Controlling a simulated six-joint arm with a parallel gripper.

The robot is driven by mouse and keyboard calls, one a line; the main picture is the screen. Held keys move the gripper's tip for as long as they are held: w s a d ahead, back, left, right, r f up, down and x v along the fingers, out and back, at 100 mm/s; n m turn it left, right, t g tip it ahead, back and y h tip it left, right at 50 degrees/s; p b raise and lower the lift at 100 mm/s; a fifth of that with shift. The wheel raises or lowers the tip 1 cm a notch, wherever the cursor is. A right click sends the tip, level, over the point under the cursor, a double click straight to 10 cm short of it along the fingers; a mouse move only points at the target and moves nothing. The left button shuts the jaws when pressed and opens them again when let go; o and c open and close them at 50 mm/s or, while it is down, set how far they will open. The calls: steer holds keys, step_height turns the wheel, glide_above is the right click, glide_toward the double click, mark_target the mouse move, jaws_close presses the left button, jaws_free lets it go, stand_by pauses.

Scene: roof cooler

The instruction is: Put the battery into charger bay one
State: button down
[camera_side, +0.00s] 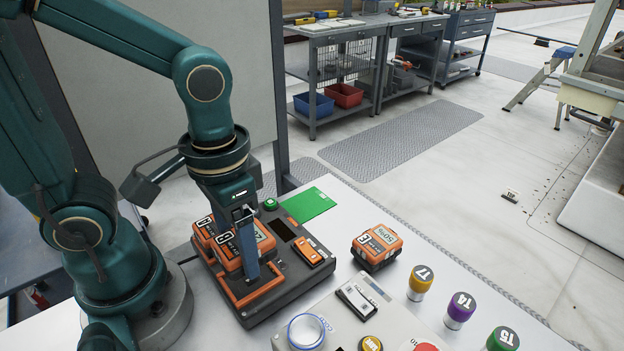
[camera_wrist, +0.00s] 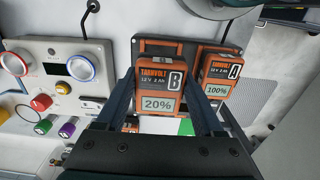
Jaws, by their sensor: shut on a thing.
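My gripper (camera_side: 247,250) is shut on the orange battery marked B (camera_side: 228,252), one finger on each side of it. In the wrist view battery B (camera_wrist: 160,90) shows its 20% label between the fingers (camera_wrist: 163,112). It stands over or in the dark charger (camera_side: 292,282); I cannot tell whether it is seated. Battery A (camera_wrist: 217,85), reading 100%, stands beside it at the charger, and its top shows left of B in the side view (camera_side: 205,231). Another orange battery (camera_side: 377,247), reading 50%, sits on the table to the right. The near part of the charger is partly hidden by my finger.
A green pad (camera_side: 308,205) lies behind the charger. A control panel (camera_side: 395,325) with a blue-ringed dial and buttons stands in front. Yellow (camera_side: 420,283), purple (camera_side: 460,310) and green (camera_side: 502,341) capped cylinders stand at the right table edge.

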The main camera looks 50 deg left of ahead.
mark_target(241, 264)
steer(key=shift+f, duration=1.95)
steer(key=shift+f, duration=0.1)
steer(key=shift+f, duration=0.1)
jaws_free()
step_height(241, 264, up, 12)
steer(key=shift+r, duration=0.1)
steer(key=t, duration=0.1)
steer(key=a+t, duration=0.1)
steer(key=t, duration=0.1)
steer(key=shift+w+a+f, duration=0.3)
steer(key=shift+w+f, duration=0.05)
steer(key=shift+w+a+f+t, duration=0.25)
steer(key=shift+a+t, duration=0.1)
steer(key=shift+t, duration=0.3)
steer(key=shift+w+a+f+t, duration=0.1)
steer(key=shift+w+a+t, duration=0.2)
steer(key=shift+t, duration=0.35)
